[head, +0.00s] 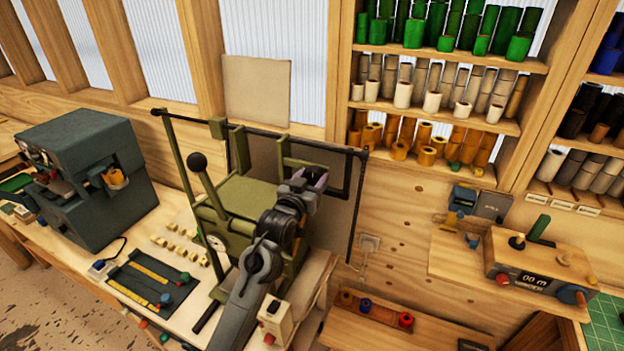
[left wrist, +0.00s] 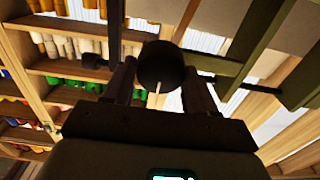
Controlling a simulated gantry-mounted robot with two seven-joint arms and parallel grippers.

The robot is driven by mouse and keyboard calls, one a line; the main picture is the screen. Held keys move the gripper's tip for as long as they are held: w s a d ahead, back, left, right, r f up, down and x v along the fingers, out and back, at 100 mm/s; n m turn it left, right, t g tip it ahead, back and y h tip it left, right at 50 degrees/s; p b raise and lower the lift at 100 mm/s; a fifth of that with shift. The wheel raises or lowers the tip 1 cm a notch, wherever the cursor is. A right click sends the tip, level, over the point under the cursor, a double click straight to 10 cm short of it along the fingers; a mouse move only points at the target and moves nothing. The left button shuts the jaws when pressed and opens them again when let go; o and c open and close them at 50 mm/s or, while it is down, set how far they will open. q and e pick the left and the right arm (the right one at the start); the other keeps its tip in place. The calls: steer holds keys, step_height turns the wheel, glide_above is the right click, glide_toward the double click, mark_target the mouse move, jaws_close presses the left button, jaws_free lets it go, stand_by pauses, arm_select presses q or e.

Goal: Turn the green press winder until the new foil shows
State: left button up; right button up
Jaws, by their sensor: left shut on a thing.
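The olive-green press (head: 240,192) stands on the bench in the middle of the head view, with a black ball-topped lever (head: 198,162) at its left. My left gripper (head: 318,180) is at the upper right of the press, and my arm covers part of the press front. In the left wrist view, a dark round winder knob (left wrist: 157,66) sits between the two fingers of my left gripper, which is shut on it. The knob is mostly hidden in the head view. I cannot make out the foil on the press. My right gripper is in neither view.
A grey-green machine (head: 82,165) stands at the left of the bench. Small tan blocks and a dark tray (head: 150,285) lie between it and the press. Shelves of green, cream and orange rolls (head: 440,85) fill the back right. A control box (head: 540,265) stands at right.

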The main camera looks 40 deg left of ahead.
arm_select(q)
steer(key=shift+r+m+p, duration=0.15)
steer(key=shift+m+p, duration=0.55)
steer(key=shift+m, duration=0.1)
steer(key=m+p, duration=0.1)
steer(key=m, duration=0.1)
steer(key=shift+m+p, duration=0.3)
steer(key=m+p, duration=0.2)
steer(key=m, duration=0.3)
steer(key=shift+d, duration=0.15)
steer(key=m, duration=0.2)
steer(key=m+p, duration=0.1)
steer(key=m, duration=0.2)
steer(key=shift+f+m+p, duration=0.3)
steer(key=shift+m+p, duration=0.1)
steer(key=shift+d+f+m+p, duration=0.15)
steer(key=shift+m+p, duration=0.25)
steer(key=shift+m, duration=1.9)
steer(key=shift+f, duration=0.1)
